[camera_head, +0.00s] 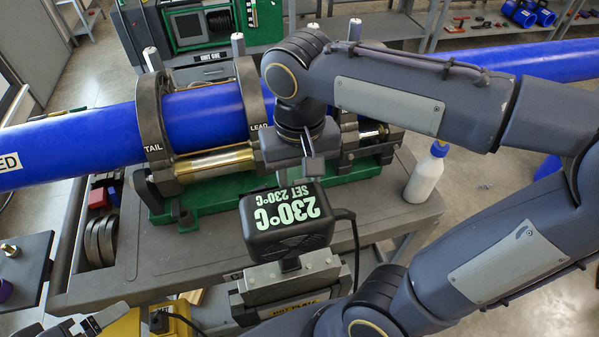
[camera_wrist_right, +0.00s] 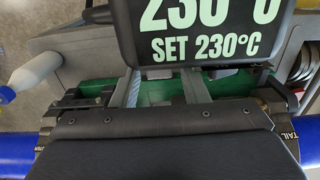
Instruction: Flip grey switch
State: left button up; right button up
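I cannot make out a grey switch in either view. A black box (camera_head: 288,220) reading 230°C stands in front of the cart's clamps, on a grey mount (camera_head: 290,285). It also fills the top of the right wrist view (camera_wrist_right: 205,30). My right gripper (camera_head: 290,176) points down just behind the box's upper edge in the head view. In the right wrist view its two grey fingers (camera_wrist_right: 165,88) stand apart, with green base showing between them. Their tips are hidden by the box, and contact with it cannot be told.
A blue pipe (camera_head: 205,115) runs through ring clamps (camera_head: 152,125) on a green base (camera_head: 220,200). A white bottle (camera_head: 425,175) stands at the cart's right end. A dark panel (camera_head: 25,275) with a silver knob is at the left edge. A black cable (camera_head: 352,235) hangs beside the box.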

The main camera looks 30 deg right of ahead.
jog(key=c, duration=0.8)
jog(key=shift+r+p, duration=0.15)
jog(key=shift+p, duration=0.2)
jog(key=g+p, duration=0.2)
jog(key=g+y+p, duration=0.1)
jog(key=p, duration=0.1)
jog(key=shift+w+d+f+g, duration=0.1)
jog(key=shift+w+f+g, duration=0.2)
jog(key=shift+w+f, duration=0.05)
jog(key=o, duration=1)
jog(key=shift+c, duration=0.2)
